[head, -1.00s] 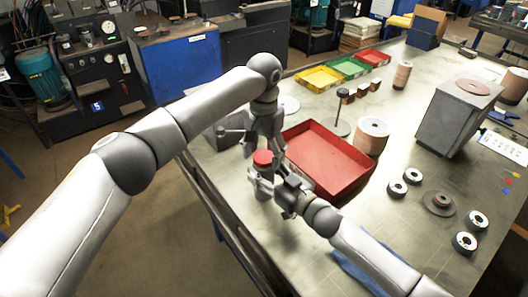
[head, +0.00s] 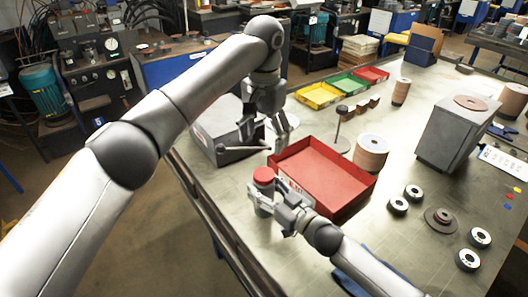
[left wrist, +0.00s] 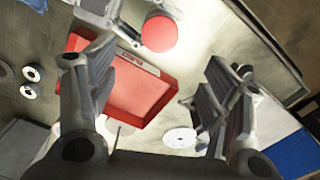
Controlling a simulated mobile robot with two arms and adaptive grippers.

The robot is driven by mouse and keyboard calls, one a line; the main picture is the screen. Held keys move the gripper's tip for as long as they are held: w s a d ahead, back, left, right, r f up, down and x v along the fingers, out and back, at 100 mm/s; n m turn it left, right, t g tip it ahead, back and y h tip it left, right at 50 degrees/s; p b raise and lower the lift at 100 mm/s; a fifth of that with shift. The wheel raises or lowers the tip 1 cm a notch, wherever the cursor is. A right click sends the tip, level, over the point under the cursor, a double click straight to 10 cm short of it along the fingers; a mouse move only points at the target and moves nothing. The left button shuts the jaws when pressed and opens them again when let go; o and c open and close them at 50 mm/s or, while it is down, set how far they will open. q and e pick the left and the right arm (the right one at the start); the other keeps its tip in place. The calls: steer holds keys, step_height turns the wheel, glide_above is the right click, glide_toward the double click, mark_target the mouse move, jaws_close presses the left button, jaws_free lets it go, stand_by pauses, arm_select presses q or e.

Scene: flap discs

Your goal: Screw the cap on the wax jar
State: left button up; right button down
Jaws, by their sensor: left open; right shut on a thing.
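The wax jar (head: 262,208) stands upright near the table's left edge, a grey cylinder partly hidden by my right gripper. The red cap (head: 264,175) sits on top of it and looks level; how tightly it is screwed cannot be told. My right gripper (head: 268,210) is shut around the jar's body from the right. My left gripper (head: 268,148) is open and empty above and behind the cap, apart from it. In the left wrist view the cap (left wrist: 159,33) shows at the top, beyond the open fingers (left wrist: 160,62).
A red tray (head: 352,207) lies just right of the jar. A grey box (head: 215,140) stands behind and left, near my left gripper.

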stand_by(0.3)
steer(key=c, duration=0.5)
jaws_free()
steer(key=shift+c, duration=0.2)
steer(key=shift+d, duration=0.1)
steer(key=v, duration=1.1)
steer(key=shift+s+d, duration=0.3)
steer(key=shift+s, duration=0.05)
